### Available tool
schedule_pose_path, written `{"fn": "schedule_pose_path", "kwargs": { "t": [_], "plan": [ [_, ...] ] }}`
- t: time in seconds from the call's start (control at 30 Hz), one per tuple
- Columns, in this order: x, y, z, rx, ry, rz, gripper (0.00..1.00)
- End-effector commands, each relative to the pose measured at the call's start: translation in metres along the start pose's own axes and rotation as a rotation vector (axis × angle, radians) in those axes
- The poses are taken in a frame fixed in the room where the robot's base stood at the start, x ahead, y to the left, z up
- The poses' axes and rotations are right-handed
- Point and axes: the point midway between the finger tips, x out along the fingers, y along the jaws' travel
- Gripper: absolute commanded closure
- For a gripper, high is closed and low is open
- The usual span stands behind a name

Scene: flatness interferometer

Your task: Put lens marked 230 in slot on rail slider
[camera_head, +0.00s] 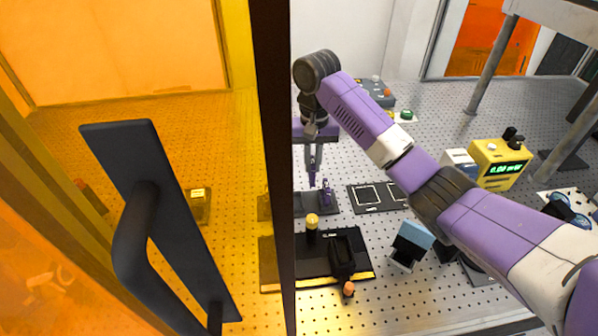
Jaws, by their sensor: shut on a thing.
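My gripper (315,178) hangs downward in the middle of the view, just right of the dark door frame post. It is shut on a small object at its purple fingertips. The object is too small to make out, and no 230 marking is readable. The fingertips are over or close to a dark grey holder (328,207). Nearer to me is a black rail base (300,268) with a yellow front edge. A dark upright slider (342,254) stands on it, with an orange knob (348,289) in front. I cannot make out its slot.
An orange tinted door (150,60) with a black handle (140,200) fills the left. A yellow-topped post (312,222) stands left of the slider. A black mat with white outlines (375,197), a blue-topped block (412,243) and a yellow meter (498,163) lie to the right.

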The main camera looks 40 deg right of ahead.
Motion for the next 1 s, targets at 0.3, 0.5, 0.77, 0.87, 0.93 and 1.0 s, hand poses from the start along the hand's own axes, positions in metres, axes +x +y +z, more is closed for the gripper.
{"fn": "schedule_pose_path", "kwargs": {
  "t": [0.3, 0.5, 0.77, 0.87, 0.93, 1.0],
  "plan": [
    [-0.068, 0.058, -0.004, -0.053, 0.010, 0.007, 1.00],
    [-0.078, 0.066, 0.049, -0.100, 0.005, 0.005, 1.00],
    [-0.063, 0.069, 0.136, -0.131, 0.001, 0.004, 1.00],
    [-0.058, 0.065, 0.168, -0.135, 0.000, 0.003, 1.00],
    [-0.055, 0.060, 0.187, -0.136, 0.000, 0.003, 1.00],
    [-0.054, 0.055, 0.202, -0.126, 0.001, 0.001, 1.00]
  ]
}}
